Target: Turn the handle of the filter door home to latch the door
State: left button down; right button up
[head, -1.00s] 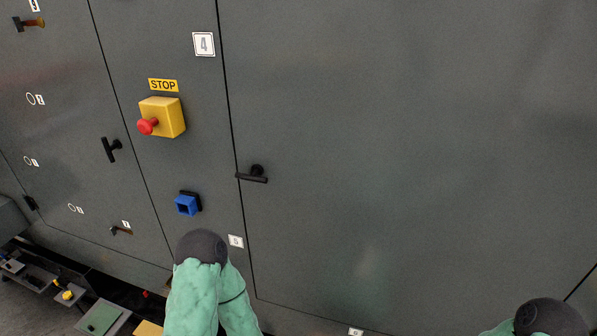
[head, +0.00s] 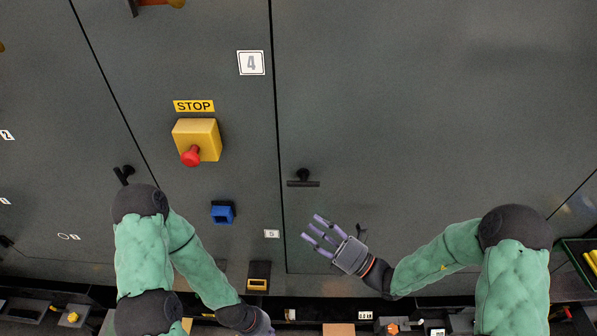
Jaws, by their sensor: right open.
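A black T-shaped handle (head: 303,183) sits near the left edge of the large grey door (head: 430,120). Its bar lies about level across the door. No label names this door as the filter door. My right gripper (head: 318,232) is open and empty, below the handle and apart from it in the picture, fingers pointing up and left. My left gripper (head: 265,326) is low in the picture, partly cut off by the bottom edge, its fingers not clear. Another black handle (head: 124,175) shows on a panel at the left, partly behind my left arm.
A yellow box with a red stop button (head: 191,155) and a blue square fitting (head: 222,212) stick out from the panel left of the door. A bench with small parts (head: 258,284) runs along the bottom. A green tray (head: 577,252) stands at the right edge.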

aim_at(299, 183)
notch_tip(299, 183, up, 4)
jog(key=w+d+m+t, duration=0.3)
jog(key=t, duration=0.1)
jog(key=shift+h, duration=0.4)
jog(key=p+x, duration=0.1)
jog(key=x, duration=0.4)
jog(key=p+x, duration=0.1)
jog(key=x, duration=0.4)
jog(key=shift+s+a, duration=0.1)
jog(key=shift+a, duration=0.3)
